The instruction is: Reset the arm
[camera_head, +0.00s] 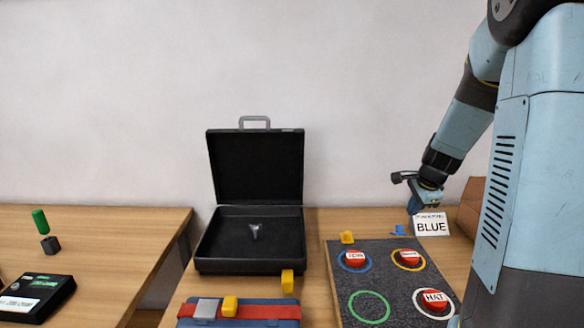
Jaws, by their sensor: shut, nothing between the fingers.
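My arm comes down from the upper right in the head view. My gripper (413,205) is shut and empty. It hangs over the right table, above the back edge of a dark grey board and just left of a white card reading "BLUE" (431,224). A small blue piece (399,230) lies below it near the board's back edge. The dark board (391,276) bears several coloured rings. Red labelled buttons sit in the blue ring (354,259), the yellow ring (409,258) and the white ring (434,299). The green ring (369,307) is empty.
An open black case (207,262) stands left of the board with a small grey item inside. Yellow blocks (287,281) and a blue-and-red box (262,311) are in front. The left table (110,235) holds a green cylinder (40,221), a black cube and a black device. A gap separates the tables.

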